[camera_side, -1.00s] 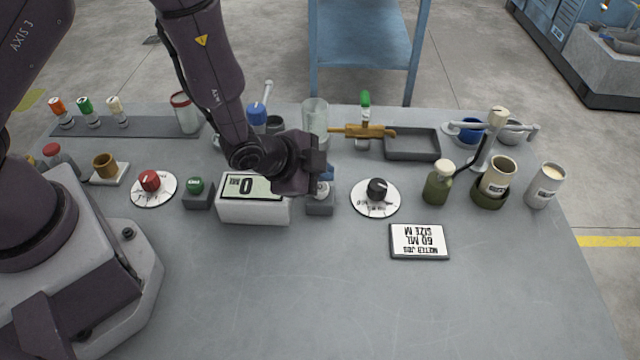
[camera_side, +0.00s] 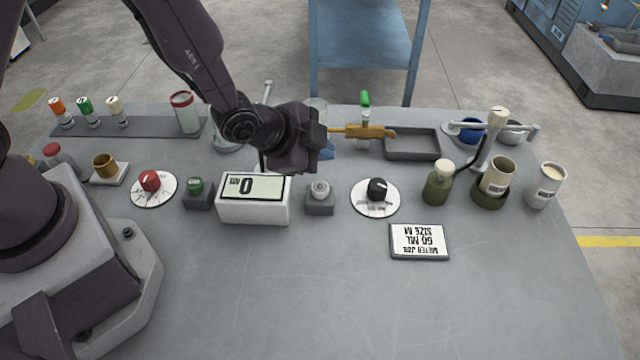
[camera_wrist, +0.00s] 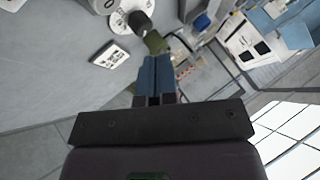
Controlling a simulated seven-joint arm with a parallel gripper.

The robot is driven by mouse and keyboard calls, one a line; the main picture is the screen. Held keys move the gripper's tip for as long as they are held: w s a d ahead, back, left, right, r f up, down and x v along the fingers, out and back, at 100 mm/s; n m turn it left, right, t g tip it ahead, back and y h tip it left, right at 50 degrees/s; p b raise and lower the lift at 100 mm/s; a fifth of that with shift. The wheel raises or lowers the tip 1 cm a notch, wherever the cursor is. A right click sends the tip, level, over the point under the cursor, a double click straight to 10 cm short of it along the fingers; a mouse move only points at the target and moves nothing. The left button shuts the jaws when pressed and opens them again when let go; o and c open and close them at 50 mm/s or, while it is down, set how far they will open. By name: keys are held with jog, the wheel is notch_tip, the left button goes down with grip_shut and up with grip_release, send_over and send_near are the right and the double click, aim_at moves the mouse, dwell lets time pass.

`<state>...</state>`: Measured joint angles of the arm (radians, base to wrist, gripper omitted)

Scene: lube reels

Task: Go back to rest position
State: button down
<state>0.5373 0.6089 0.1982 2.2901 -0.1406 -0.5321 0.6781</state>
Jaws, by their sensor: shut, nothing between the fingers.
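My gripper (camera_side: 328,150) is above the table behind the white display box, with its blue fingers pointing to the right. In the wrist view the two blue fingers (camera_wrist: 155,80) are together with nothing between them. The gripper's body hides part of the clear vessel behind it, and the blue-capped item seen earlier is covered by my arm.
The white display box (camera_side: 254,211) reads 0, with a button box (camera_side: 319,205) beside it. A sign (camera_side: 419,242) lies in front. The front of the table (camera_side: 330,300) is clear.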

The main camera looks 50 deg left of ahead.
jog(key=shift+s+a+f, duration=0.1)
jog(key=shift+s+f, duration=0.1)
jog(key=shift+f, duration=0.05)
jog(key=s+n+g, duration=0.1)
jog(key=s, duration=0.1)
jog(key=s+a+n+g, duration=0.1)
jog(key=s+g, duration=0.1)
jog(key=s+n+g, duration=0.1)
jog(key=s, duration=0.1)
jog(key=shift+s+a+r+g+y, duration=0.1)
jog(key=shift+a+r+g+y, duration=0.05)
jog(key=shift+r+g+y, duration=0.15)
jog(key=s+a+r+n, duration=0.4)
jog(key=s+a+r, duration=0.1)
jog(key=r, duration=0.6)
jog(key=s+a+r+n+t, duration=0.1)
jog(key=s+a+r+n, duration=0.2)
jog(key=s+a+r, duration=0.2)
jog(key=s+r, duration=0.3)
jog(key=r, duration=0.4)
jog(key=shift+s+a+n+y, duration=0.2)
jog(key=shift+a+n+y, duration=0.15)
jog(key=shift+n+y, duration=0.05)
